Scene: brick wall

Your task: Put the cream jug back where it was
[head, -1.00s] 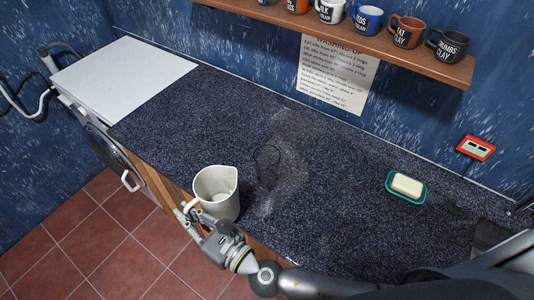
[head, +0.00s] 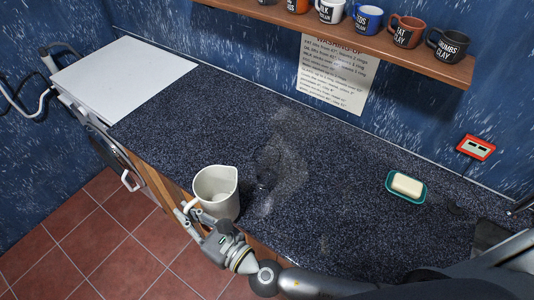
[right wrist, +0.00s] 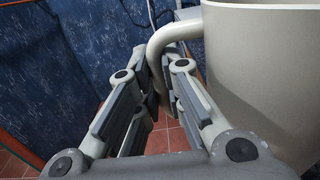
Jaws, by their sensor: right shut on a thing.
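The cream jug (head: 222,187) is a pale, upright vessel with a spout at the counter's front edge, left of the middle in the head view. It also fills the right side of the right wrist view (right wrist: 265,75). My right gripper (head: 194,209) is shut on its handle, which passes between the fingers in the right wrist view (right wrist: 158,62). I cannot tell whether the jug's base touches the counter. A pale, smeared mark (head: 287,172) lies on the dark speckled counter (head: 330,200) just right of the jug. My left gripper is not in view.
A soap bar on a teal dish (head: 419,196) sits at the right. A wooden shelf (head: 400,55) with several lettered mugs hangs above, over a printed notice (head: 337,76). A white board (head: 120,75) covers the far left end. The middle of the counter is clear.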

